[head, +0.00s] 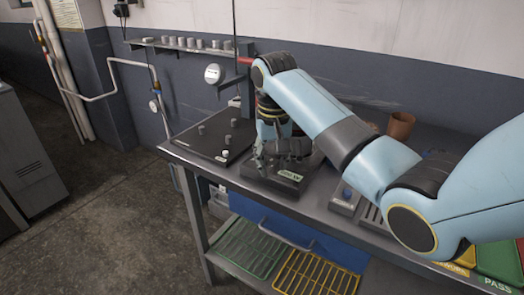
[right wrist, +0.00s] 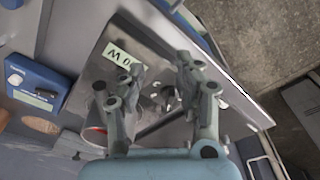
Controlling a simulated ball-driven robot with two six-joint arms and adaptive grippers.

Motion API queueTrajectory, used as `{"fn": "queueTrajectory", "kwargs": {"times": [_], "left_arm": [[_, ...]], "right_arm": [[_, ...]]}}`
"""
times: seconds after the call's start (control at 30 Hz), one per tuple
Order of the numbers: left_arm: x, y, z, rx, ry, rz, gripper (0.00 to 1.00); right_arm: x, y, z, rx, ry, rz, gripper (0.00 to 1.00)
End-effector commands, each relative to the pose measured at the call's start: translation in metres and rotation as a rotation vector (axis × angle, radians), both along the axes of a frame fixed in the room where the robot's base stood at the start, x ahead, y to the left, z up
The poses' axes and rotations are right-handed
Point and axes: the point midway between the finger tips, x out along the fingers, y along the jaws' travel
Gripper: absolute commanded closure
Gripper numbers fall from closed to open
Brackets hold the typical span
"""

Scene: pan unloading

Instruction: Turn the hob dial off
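The hob (head: 262,182) is a dark, flat unit with a pale label, near the front edge of the steel bench. My right gripper (head: 280,158) points down over it from above. In the right wrist view my right gripper (right wrist: 160,75) has its two fingers spread apart, with nothing held. A small dark knob that looks like the hob dial (right wrist: 168,97) shows between the fingers, beside the pale label (right wrist: 122,56). I cannot read its setting or tell whether a finger touches it. In the head view the gripper hides the dial. My left gripper is out of view.
A black board (head: 205,148) with several small grey cylinders lies left of the hob. A brown cup (head: 401,125) stands behind. Green and yellow racks (head: 315,275) sit below.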

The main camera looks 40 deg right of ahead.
Motion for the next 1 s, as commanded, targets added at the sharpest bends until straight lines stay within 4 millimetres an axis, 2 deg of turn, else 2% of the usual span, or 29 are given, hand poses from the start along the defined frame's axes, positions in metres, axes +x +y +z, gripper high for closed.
{"fn": "queueTrajectory", "kwargs": {"times": [0.03, 0.13, 0.27, 0.37, 0.47, 0.8, 1.0], "left_arm": [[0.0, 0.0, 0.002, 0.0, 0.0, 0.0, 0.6], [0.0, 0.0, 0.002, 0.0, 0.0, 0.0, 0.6], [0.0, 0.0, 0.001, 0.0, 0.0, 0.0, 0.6], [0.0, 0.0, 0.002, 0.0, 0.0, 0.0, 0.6], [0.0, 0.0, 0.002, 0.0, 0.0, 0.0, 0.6], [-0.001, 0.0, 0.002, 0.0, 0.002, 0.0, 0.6], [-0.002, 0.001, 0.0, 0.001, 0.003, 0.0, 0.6]], "right_arm": [[0.024, -0.007, 0.022, 0.014, 0.009, -0.049, 0.66], [0.051, -0.015, 0.049, 0.041, 0.036, -0.131, 0.66], [0.069, -0.02, 0.072, 0.066, 0.061, -0.194, 0.66], [0.074, -0.022, 0.076, 0.075, 0.07, -0.214, 0.66], [0.074, -0.022, 0.066, 0.076, 0.074, -0.218, 0.66], [0.074, -0.021, -0.001, 0.075, 0.072, -0.215, 0.66], [0.074, -0.021, -0.024, 0.075, 0.07, -0.215, 0.66]]}}
